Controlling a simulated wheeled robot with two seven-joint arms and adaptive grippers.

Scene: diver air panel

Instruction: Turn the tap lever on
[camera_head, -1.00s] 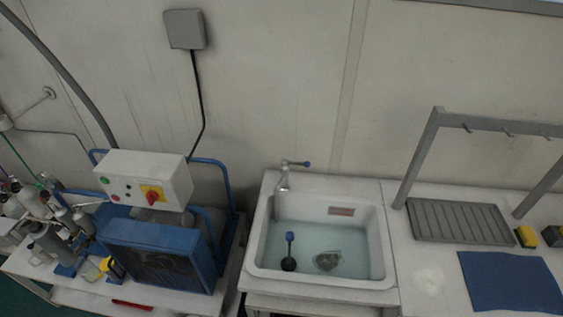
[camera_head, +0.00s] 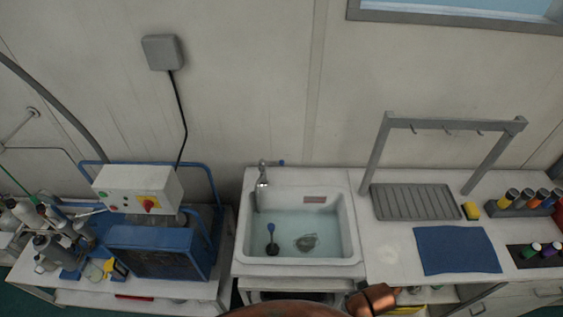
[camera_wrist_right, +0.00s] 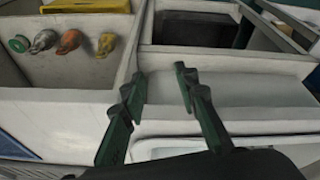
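The tap (camera_head: 262,176) stands at the back left corner of the white sink (camera_head: 352,240). Its lever (camera_head: 277,163) has a blue tip and points right, roughly level. The sink holds water, a dark plug with a blue-topped stem (camera_head: 271,238) and a greenish round object (camera_head: 307,242). My right gripper (camera_wrist_right: 158,88) shows in the right wrist view, with its two green fingers apart and nothing between them. It is not near the tap in that view. A copper-coloured part of my arm shows at the bottom of the head view. My left gripper is not in view.
A blue compressor (camera_head: 160,252) with a control box (camera_head: 138,188) stands left of the sink. A grey rack (camera_head: 392,150), a drain tray (camera_head: 415,203), a yellow sponge (camera_head: 471,210) and a blue mat (camera_head: 456,250) are on the right. Counter between sink and mat is mostly clear.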

